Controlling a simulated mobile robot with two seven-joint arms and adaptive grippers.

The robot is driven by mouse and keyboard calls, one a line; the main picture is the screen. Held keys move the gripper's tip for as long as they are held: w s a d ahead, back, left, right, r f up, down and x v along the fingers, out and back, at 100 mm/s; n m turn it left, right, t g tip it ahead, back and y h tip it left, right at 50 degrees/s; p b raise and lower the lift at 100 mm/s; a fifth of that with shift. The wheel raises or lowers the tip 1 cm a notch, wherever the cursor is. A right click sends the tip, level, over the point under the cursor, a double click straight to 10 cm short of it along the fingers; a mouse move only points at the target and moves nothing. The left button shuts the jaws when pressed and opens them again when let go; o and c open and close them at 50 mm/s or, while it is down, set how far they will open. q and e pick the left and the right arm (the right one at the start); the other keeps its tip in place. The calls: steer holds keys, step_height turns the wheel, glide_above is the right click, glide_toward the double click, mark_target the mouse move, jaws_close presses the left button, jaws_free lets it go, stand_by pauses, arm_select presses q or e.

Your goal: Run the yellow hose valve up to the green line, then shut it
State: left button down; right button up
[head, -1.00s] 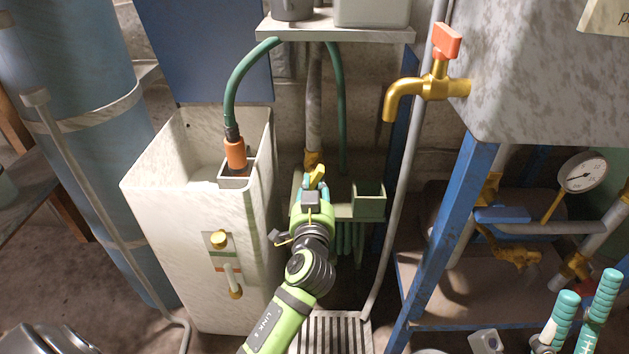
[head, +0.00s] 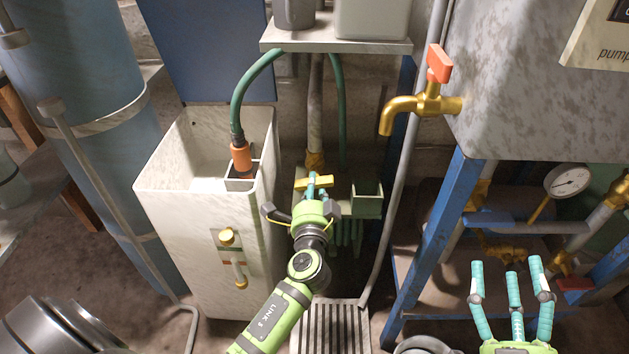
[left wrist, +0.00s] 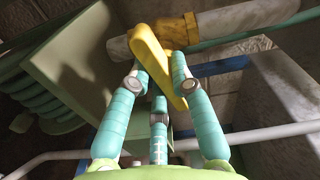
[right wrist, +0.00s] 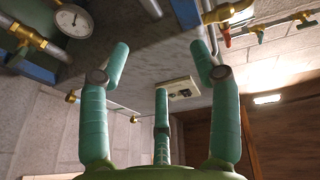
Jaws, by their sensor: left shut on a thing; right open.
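The pale tank (head: 190,240) stands left of my left arm. Its front has a sight gauge (head: 237,268) with a green line (head: 229,248) and an orange-red mark lower down. I cannot make out the level in the gauge. My right gripper (head: 512,275) is open and empty at the lower right.
A green hose (head: 237,100) runs into an orange fitting (head: 241,157) in the tank. A brass tap with a red handle (head: 438,65) is at upper right. A blue frame (head: 440,240) stands between my arms. A floor grate (head: 330,325) lies beneath my left arm.

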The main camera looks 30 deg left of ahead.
arm_select(q)
steer(key=m+p, duration=0.1)
steer(key=m, duration=0.1)
steer(key=shift+r+m, duration=0.1)
steer(key=shift+m, duration=0.2)
arm_select(e)
step_height(320, 180, down, 9)
steer(key=d+m+g+h, duration=0.1)
steer(key=d+g+h, duration=0.1)
steer(key=g+h, duration=0.1)
steer(key=shift+w+d+g, duration=0.25)
steer(key=shift+w+g, duration=0.15)
steer(key=shift+g, duration=0.4)
arm_select(q)
steer(key=shift+a, duration=0.1)
steer(key=c, duration=1.1)
jaws_free()
steer(key=v, duration=1.2)
